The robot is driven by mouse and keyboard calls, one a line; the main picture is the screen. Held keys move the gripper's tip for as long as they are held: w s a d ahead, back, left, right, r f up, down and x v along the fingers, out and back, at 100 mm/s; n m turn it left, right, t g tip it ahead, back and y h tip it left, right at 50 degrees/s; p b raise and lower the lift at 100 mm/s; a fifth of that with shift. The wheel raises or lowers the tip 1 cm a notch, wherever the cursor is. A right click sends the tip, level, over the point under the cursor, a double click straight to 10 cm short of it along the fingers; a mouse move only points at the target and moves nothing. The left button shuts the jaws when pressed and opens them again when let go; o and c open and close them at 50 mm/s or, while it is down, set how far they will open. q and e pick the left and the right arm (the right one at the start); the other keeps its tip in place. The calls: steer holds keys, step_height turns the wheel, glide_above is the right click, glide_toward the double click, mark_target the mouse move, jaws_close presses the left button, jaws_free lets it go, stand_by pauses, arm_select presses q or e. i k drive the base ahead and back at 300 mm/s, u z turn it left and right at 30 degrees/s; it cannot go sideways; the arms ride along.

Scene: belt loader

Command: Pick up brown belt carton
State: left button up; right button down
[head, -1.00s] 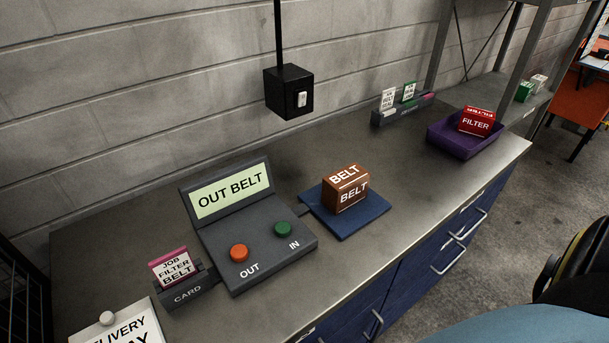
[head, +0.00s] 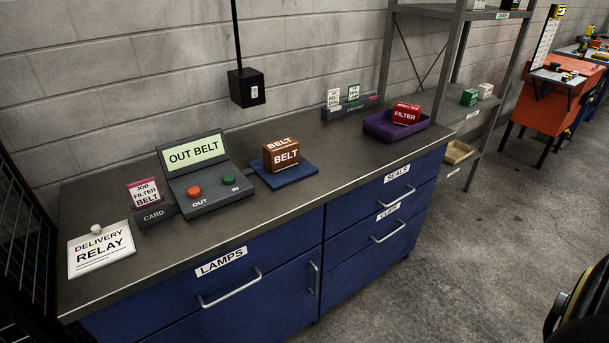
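The brown belt carton (head: 281,156) stands upright on a dark blue pad (head: 286,178) on the workbench. Its top and front both read BELT. The pad lies just right of a grey console (head: 207,175) whose screen reads OUT BELT. The console has a red OUT button and a green IN button. Neither of my grippers shows in the head view, and nothing touches the carton.
A purple tray (head: 395,125) with a red filter carton (head: 407,113) stands to the right on the bench. A card holder (head: 154,215) and a delivery sheet (head: 101,249) lie left. Blue drawers (head: 238,299) are below. The floor (head: 440,250) in front is clear.

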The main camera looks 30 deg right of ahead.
mark_target(280, 155)
steer(key=z, duration=0.9)
steer(key=i, duration=1.05)
steer(key=u, duration=2.5)
